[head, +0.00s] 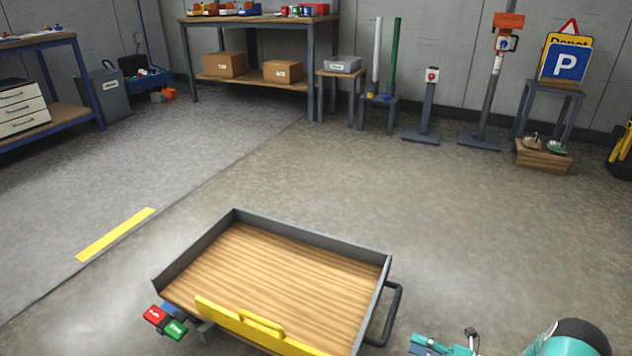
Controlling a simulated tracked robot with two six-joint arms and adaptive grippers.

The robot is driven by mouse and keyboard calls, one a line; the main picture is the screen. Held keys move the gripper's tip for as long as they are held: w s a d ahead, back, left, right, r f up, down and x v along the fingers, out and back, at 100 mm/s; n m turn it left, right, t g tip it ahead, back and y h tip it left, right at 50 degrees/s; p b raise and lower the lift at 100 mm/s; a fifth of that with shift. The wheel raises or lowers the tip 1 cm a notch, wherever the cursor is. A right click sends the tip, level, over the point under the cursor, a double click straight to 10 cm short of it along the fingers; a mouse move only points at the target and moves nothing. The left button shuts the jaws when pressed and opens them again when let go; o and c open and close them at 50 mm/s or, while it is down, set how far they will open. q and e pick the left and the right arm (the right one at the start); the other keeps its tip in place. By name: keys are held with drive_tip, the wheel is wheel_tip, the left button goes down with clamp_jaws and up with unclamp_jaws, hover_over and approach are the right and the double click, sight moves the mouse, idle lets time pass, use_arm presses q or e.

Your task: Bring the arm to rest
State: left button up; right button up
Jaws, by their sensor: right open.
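My right gripper (450,345) shows at the bottom edge, right of centre, with teal and dark parts. Its jaws are open and nothing shows between them. The lower part of the gripper is cut off by the frame. My right arm (548,340) comes in at the bottom right corner as a teal and white link with a dark cap. The left gripper is not in the picture.
A wood-floored tray (285,262) with a grey rim, black side handle and yellow bar is empty, left of my right gripper. A bench (253,20), a post (489,90) and a blue P sign (566,62) stand along the wall. The middle floor is clear.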

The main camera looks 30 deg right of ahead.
drive_tip(key=w+a+r+n+g+y+p, duration=0.1)
drive_tip(key=a+r+n+g+y, duration=0.15)
drive_tip(key=a, duration=0.65)
drive_tip(key=w+a+r+n+g+y, duration=0.15)
drive_tip(key=a+n+g, duration=0.25)
drive_tip(key=a, duration=0.5)
drive_tip(key=w+a+r+n+g+y+p, duration=0.1)
drive_tip(key=w+a+n+g+y, duration=0.2)
drive_tip(key=a, duration=0.6)
drive_tip(key=s+a+n+g+h+p, duration=0.1)
drive_tip(key=s+a+n+g+h, duration=0.2)
drive_tip(key=s+a+n+g, duration=0.6)
drive_tip(key=s+a+f+n+h+p, duration=0.1)
drive_tip(key=s+f+n+h, duration=0.3)
drive_tip(key=n, duration=0.5)
drive_tip(key=s+f+n+h, duration=0.1)
drive_tip(key=s+n+h, duration=0.4)
drive_tip(key=n, duration=0.4)
drive_tip(key=w+d+f+n+t, duration=0.1)
drive_tip(key=w+n+t, duration=0.35)
drive_tip(key=n, duration=0.35)
wheel_tip(320, 180, up, 38)
drive_tip(key=p, duration=3.8)
drive_tip(key=shift+w+d+f+y, duration=0.15)
drive_tip(key=shift+w+y, duration=0.1)
drive_tip(key=shift+y, duration=0.05)
drive_tip(key=shift+f, duration=0.1)
drive_tip(key=shift+c, duration=0.5)
